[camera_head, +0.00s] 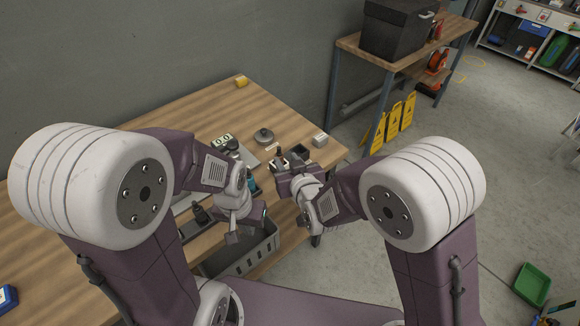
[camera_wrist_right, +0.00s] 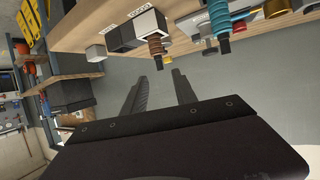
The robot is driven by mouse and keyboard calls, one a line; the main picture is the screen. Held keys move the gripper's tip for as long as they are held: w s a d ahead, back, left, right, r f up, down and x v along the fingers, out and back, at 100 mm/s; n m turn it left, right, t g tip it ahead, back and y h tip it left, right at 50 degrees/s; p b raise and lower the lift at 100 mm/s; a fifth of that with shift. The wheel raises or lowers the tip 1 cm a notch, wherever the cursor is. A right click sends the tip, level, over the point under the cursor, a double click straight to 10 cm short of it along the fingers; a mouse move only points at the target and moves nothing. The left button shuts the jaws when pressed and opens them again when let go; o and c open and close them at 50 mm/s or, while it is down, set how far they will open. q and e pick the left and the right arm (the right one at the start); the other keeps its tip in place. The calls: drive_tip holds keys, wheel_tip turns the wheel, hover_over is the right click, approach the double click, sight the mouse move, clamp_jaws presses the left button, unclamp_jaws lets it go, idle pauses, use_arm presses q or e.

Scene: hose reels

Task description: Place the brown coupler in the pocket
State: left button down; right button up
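The brown coupler (camera_wrist_right: 156,45) shows in the right wrist view as a ribbed copper-brown piece with a dark end, by the table edge. Beside it are a dark open-looking box (camera_wrist_right: 121,38) and a pale block (camera_wrist_right: 150,22); I cannot tell which has the pocket, or whether the coupler touches them. My right gripper (camera_wrist_right: 160,86) is open, its two dark fingers apart with nothing between them. In the head view my right gripper (camera_head: 282,172) is at the table's right front edge and hides the coupler. My left gripper (camera_head: 246,228) is over the front edge; its finger opening is unclear.
A grey crate (camera_head: 240,258) is below the table front. A round grey part (camera_head: 264,136) and a white block (camera_head: 320,140) are on the table (camera_head: 175,118). Yellow signs (camera_head: 393,122) stand beyond.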

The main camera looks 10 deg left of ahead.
drive_tip(key=v, duration=0.3)
drive_tip(key=s+d+f+m+g+h, duration=0.1)
drive_tip(key=d+f+m+g+h, duration=0.4)
drive_tip(key=d, duration=0.8)
drive_tip(key=s+d+f+g, duration=0.2)
drive_tip(key=s+d, duration=0.4)
drive_tip(key=d, duration=0.1)
drive_tip(key=s+d+f+m+g+h, duration=0.1)
drive_tip(key=s+d+g, duration=0.2)
drive_tip(key=s+d, duration=0.4)
drive_tip(key=shift+s+d+f+g+h, duration=0.25)
drive_tip(key=shift+s+f+g+h, duration=0.05)
drive_tip(key=shift+s+f, duration=0.1)
